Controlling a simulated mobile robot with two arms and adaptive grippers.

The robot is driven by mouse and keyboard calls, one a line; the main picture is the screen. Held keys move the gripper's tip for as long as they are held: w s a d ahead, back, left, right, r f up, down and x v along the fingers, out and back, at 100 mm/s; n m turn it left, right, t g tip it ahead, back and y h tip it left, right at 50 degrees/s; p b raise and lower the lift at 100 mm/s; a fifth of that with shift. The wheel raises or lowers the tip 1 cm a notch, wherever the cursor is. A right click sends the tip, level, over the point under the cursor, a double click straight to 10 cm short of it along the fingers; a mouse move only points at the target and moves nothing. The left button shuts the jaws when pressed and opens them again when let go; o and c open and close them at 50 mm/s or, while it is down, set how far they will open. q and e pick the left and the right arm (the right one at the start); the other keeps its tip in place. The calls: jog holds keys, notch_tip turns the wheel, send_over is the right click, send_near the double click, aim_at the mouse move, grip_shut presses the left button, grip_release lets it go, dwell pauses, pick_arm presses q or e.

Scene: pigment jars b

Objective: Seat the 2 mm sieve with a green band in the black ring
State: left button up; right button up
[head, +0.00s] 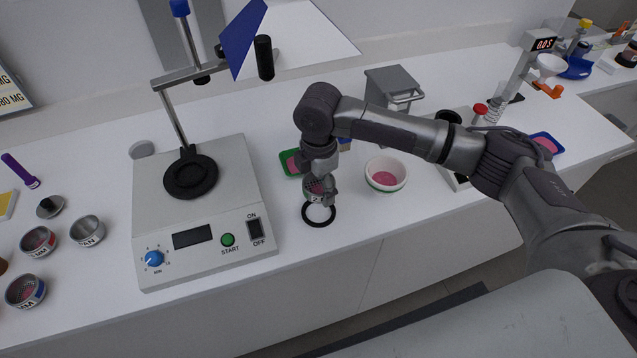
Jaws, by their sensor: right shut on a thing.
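My right gripper (322,186) points down over the front middle of the bench, shut on a small metal sieve (314,197) with a pale label. The band colour and size marking on this sieve are too small and covered to read surely. The black ring (320,225) lies on the white bench directly below. The sieve appears just above the ring's back part; I cannot tell whether they touch. My left gripper is out of view.
A sieve shaker (215,258) with a black round clamp stands left of the ring. More sieves (38,242) and a pan (88,231) sit at far left. A white bowl (386,162) with pink powder stands right of the ring, and a green tray (285,165) behind it.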

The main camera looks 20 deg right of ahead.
jog(key=shift+r, duration=0.15)
jog(key=shift+f+p, duration=0.25)
jog(key=shift+p, duration=0.05)
jog(key=shift+f+b, duration=0.45)
jog(key=shift+f, duration=0.4)
jog(key=shift+f+b, duration=0.65)
jog(key=shift+f, duration=1.25)
pick_arm(q)
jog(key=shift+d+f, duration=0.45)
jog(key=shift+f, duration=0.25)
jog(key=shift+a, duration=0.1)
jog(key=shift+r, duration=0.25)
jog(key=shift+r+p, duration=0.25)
jog(key=shift+p, duration=0.25)
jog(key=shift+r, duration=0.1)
